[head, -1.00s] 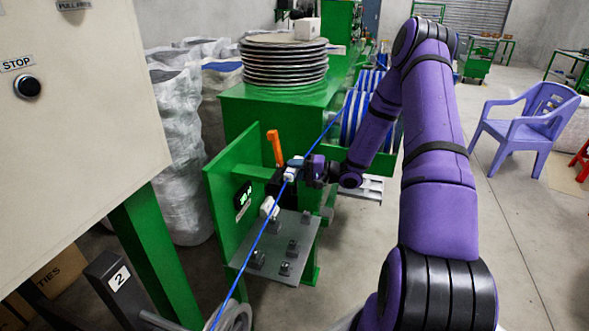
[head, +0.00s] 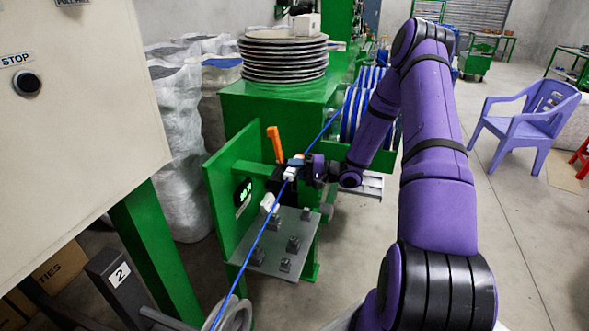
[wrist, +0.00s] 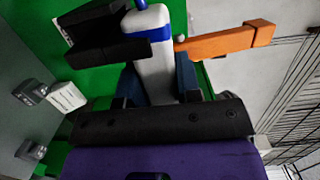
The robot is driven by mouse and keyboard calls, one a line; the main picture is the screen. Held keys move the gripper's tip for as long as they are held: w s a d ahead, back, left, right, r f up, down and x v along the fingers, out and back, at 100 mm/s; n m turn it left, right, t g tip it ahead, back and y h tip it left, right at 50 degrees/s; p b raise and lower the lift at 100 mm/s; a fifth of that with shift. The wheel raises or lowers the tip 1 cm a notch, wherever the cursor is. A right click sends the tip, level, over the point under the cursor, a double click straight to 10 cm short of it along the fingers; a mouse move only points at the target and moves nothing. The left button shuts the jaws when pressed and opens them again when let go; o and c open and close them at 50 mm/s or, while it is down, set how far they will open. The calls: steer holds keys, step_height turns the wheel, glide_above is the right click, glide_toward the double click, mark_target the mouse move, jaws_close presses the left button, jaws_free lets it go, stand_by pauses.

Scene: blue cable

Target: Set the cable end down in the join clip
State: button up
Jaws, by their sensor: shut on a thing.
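The blue cable (head: 262,236) runs from the drum at the back, past my gripper, to a wheel at the bottom of the head view. My gripper (head: 296,171) is at the green stand, beside a black block. In the wrist view my gripper (wrist: 158,85) is shut on the white cable end (wrist: 151,55), which has a blue band. Blue cable shows at its far tip. A black clip-like block (wrist: 105,35) lies close beside the cable end. Whether this block is the join clip, and whether the two touch, I cannot tell.
An orange handle (head: 275,146) stands up just behind the gripper; it also shows in the wrist view (wrist: 226,40). A grey plate (head: 262,264) with several small dark clips is below. A green upright panel (head: 222,190) with a display stands to the left.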

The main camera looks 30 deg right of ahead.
steer(key=shift+f, duration=0.4)
stand_by(0.5)
steer(key=o, duration=0.9)
steer(key=shift+o, duration=0.2)
steer(key=shift+s+d, duration=0.1)
steer(key=v, duration=1)
steer(key=shift+s+d, duration=0.15)
steer(key=shift+d, duration=0.05)
